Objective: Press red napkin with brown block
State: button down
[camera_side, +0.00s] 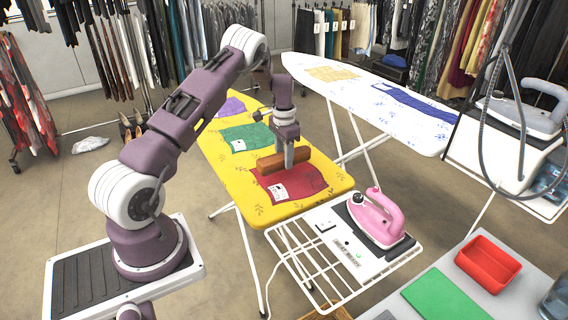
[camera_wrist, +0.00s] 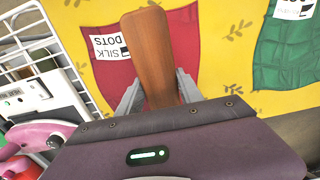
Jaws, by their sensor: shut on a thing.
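The red napkin (camera_side: 303,187) lies flat on the yellow ironing board, with a white label reading "SILK DOTS" in the wrist view. It also shows in the wrist view (camera_wrist: 201,50), partly covered by the block. The brown block (camera_side: 268,164) is a long wooden piece over the napkin's far edge in the side view. My gripper (camera_side: 290,160) points down and is shut on the brown block, its fingers on both sides of it in the wrist view (camera_wrist: 158,95). I cannot tell whether the block touches the napkin.
A green napkin (camera_side: 246,138) and a purple one (camera_side: 231,106) lie farther along the yellow board (camera_side: 335,187). A pink iron (camera_side: 376,217) stands on a wire rack at the board's near end. A white ironing board (camera_side: 354,97) stands behind. A red tray (camera_side: 488,264) sits front right.

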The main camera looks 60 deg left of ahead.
jog(key=d+r, duration=0.5)
jog(key=r, duration=0.1)
send_over(293, 183)
jog(key=shift+f, duration=3.15)
jog(key=shift+f, duration=1.75)
jog(key=shift+s+f, duration=0.2)
jog(key=shift+s, duration=0.05)
jog(key=shift+w, duration=0.1)
jog(key=shift+w+r, duration=0.1)
jog(key=shift+r, duration=0.05)
dwell(0.6)
